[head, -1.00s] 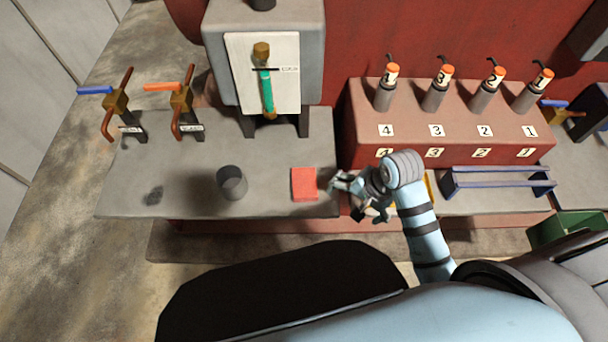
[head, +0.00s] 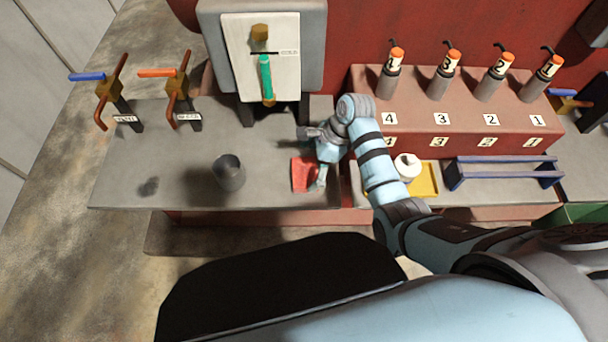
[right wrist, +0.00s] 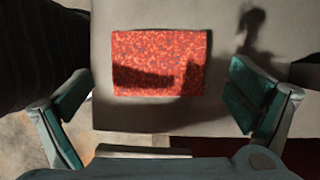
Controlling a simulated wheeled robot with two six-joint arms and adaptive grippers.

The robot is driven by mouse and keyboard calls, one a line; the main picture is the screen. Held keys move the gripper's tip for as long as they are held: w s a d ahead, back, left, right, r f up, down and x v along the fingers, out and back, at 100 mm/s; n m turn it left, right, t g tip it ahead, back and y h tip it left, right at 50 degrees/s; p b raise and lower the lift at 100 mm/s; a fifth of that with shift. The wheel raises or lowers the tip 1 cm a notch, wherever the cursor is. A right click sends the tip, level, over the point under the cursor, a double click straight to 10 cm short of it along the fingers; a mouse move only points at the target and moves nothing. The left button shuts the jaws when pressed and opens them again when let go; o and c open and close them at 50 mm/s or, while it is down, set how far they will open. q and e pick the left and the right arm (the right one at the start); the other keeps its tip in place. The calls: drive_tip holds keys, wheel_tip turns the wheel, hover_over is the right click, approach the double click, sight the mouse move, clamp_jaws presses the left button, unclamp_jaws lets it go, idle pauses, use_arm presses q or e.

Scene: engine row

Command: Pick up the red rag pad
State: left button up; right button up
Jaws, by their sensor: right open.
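The red rag pad (head: 300,175) lies flat on the grey bench top (head: 190,190), near its right end. In the right wrist view the pad (right wrist: 158,62) shows as a speckled red rectangle with a dark shadow across it. My right gripper (head: 312,160) is over the right side of the pad and hides part of it in the head view. In the right wrist view its two green-padded fingers (right wrist: 155,112) are spread wide, one on each side of the pad, with nothing between them held. My left gripper is not in view.
A dark grey cup (head: 229,173) stands left of the pad. Valves with blue (head: 87,77) and orange (head: 156,73) handles stand further left. A sight gauge (head: 266,75) rises behind. A yellow tray (head: 425,180) and a white bottle (head: 407,166) are to the right.

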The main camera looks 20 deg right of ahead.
sight(305, 175)
drive_tip(key=x, duration=0.2)
drive_tip(key=shift+f, duration=0.35)
drive_tip(key=c, duration=1.1)
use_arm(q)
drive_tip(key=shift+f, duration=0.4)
use_arm(e)
drive_tip(key=shift+r, duration=0.1)
